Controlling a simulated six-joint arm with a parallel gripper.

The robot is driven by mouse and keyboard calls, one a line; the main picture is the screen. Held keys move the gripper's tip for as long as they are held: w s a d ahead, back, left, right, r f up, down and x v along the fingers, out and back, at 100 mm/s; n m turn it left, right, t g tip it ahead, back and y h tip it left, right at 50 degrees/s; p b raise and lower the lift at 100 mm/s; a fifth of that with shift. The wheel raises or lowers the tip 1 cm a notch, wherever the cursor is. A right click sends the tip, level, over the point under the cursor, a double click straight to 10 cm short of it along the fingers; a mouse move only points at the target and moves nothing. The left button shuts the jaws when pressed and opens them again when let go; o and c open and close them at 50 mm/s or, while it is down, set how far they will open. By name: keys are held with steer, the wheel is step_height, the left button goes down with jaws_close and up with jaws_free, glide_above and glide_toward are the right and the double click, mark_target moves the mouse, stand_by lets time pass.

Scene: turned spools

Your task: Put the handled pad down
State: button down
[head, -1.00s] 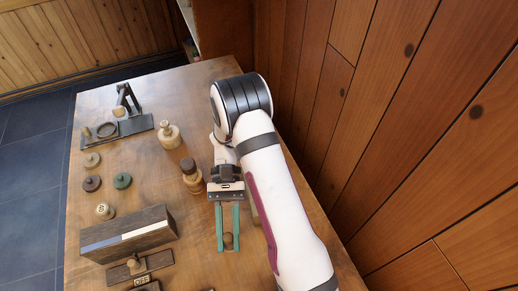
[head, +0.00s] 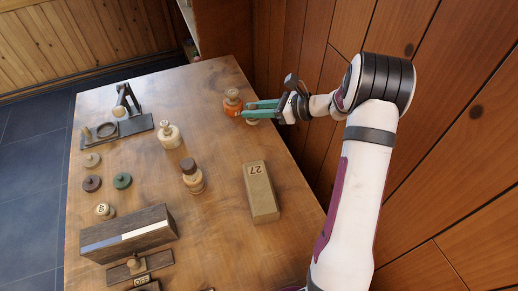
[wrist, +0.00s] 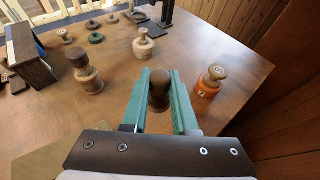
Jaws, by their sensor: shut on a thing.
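The handled pad, with a dark brown rounded knob, stands between the green fingers of my gripper (wrist: 160,76) in the wrist view, where its knob (wrist: 158,92) shows. My gripper (head: 246,108) is shut on it. In the head view the gripper reaches in from the right over the far right part of the table, and only a small part of the pad (head: 252,122) shows below the fingers. Whether the pad's underside touches the table cannot be told.
An orange spool (head: 232,106) stands very close beside the fingertips; it also shows in the wrist view (wrist: 208,84). A tan block marked 27 (head: 261,192), a dark-topped spool (head: 191,175) and a pale spool (head: 169,135) stand nearby. Bare table lies between them. A wood wall rises at right.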

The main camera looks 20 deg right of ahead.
steer(key=shift+m+t+h, duration=0.3)
steer(key=shift+m, duration=0.1)
steer(key=f, duration=0.4)
steer(key=d+f, duration=0.1)
steer(key=f, duration=0.9)
steer(key=shift+w+d+f, duration=0.25)
steer(key=shift+w+d, duration=0.05)
steer(key=shift+d, duration=0.05)
steer(key=shift+f, duration=0.1)
steer(key=c, duration=0.7)
jaws_free()
